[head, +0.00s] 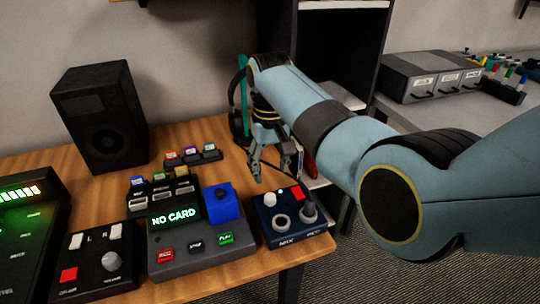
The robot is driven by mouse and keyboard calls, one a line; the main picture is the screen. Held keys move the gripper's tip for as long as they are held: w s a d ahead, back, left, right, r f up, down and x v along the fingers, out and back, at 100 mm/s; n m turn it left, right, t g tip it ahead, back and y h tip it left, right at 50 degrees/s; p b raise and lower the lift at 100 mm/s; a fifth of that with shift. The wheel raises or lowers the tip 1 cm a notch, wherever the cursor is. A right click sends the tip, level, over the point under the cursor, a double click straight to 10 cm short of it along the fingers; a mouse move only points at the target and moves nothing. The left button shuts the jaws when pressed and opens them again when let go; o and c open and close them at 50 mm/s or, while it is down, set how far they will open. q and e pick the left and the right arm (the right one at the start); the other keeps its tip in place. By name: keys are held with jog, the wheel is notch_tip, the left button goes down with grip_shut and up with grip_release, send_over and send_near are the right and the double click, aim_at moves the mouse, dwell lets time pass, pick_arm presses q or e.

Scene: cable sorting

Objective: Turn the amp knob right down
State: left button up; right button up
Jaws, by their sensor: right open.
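No label in view clearly reads amp, so I cannot tell which knob is the amp's. A pale round knob (112,261) sits at the front right of a black box with L and R sliders (92,240). A small dark blue box (290,225) carries a white knob (270,199), a red button (297,192) and two round rings. My right gripper (271,178) is open and empty, pointing down just behind and above the dark blue box. My left gripper is not in view.
A grey console (190,262) with a NO CARD display and a blue block stands between the boxes. A level-meter unit (22,225) is at the left edge. A black speaker (103,117) and several coloured-topped cards stand behind. A dark shelf is behind my right arm.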

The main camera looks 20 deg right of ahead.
jog(key=shift+r, duration=1.45)
